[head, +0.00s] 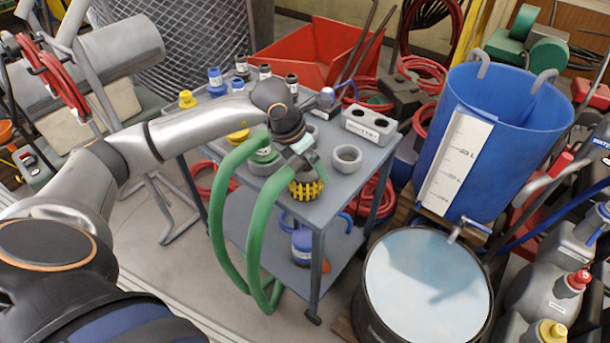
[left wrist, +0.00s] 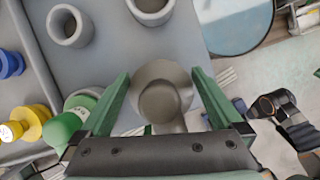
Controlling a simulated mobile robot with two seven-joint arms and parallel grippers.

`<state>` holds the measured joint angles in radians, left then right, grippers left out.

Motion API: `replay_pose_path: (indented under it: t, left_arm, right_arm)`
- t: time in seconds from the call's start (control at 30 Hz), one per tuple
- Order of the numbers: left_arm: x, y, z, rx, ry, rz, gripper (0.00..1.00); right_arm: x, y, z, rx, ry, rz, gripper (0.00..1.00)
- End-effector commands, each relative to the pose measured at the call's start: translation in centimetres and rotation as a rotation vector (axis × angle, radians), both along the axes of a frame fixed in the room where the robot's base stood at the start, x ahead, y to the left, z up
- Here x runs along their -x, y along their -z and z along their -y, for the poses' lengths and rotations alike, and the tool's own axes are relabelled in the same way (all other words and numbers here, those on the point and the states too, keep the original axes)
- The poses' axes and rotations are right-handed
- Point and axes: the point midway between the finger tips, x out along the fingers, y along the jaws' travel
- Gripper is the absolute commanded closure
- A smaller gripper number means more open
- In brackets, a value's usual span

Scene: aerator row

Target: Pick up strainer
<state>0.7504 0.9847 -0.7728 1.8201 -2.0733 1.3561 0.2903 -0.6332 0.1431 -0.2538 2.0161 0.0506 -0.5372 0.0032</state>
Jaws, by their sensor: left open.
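The strainer (head: 307,188), which I take to be the yellow caged piece, stands at the front edge of the grey cart's top. In the left wrist view a round grey-brown piece (left wrist: 160,92) sits between my fingers; it seems to be the strainer's top, and the cage does not show there. My left gripper (head: 308,158) is open just above the strainer, its green fingers on either side of it in the left wrist view (left wrist: 160,100). I cannot tell whether either finger touches it. My right gripper is not in view.
The cart (head: 240,120) also holds grey rings (head: 347,158), a grey block (head: 370,124) and several capped bottles. Green hoses (head: 262,240) hang at its front. A blue tank (head: 490,140) and a pale-topped drum (head: 425,285) stand to the right. Floor is bare at front left.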

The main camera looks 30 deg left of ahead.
Motion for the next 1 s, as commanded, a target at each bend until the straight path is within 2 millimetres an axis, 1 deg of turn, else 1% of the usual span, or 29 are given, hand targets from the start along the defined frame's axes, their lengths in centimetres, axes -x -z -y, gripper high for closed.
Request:
replay_pose_path:
  t: [0.13,0.17,0.87,0.9,1.0]
  left_arm:
    - [-0.01,-0.05,-0.02,0.000,0.000,0.001,0.00]
    - [0.00,-0.06,-0.02,0.000,0.000,0.001,0.02]
    - [-0.02,-0.16,-0.02,0.001,0.000,0.002,0.81]
    - [-0.08,-0.26,-0.03,0.001,0.000,0.005,0.83]
    - [-0.08,-0.26,-0.03,0.001,0.000,0.005,0.83]
  right_arm:
    - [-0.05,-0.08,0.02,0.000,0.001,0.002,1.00]
    - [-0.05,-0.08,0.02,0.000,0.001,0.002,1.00]
    - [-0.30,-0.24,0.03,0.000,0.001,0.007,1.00]
    - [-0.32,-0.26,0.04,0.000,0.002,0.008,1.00]
    - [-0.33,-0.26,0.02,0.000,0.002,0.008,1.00]
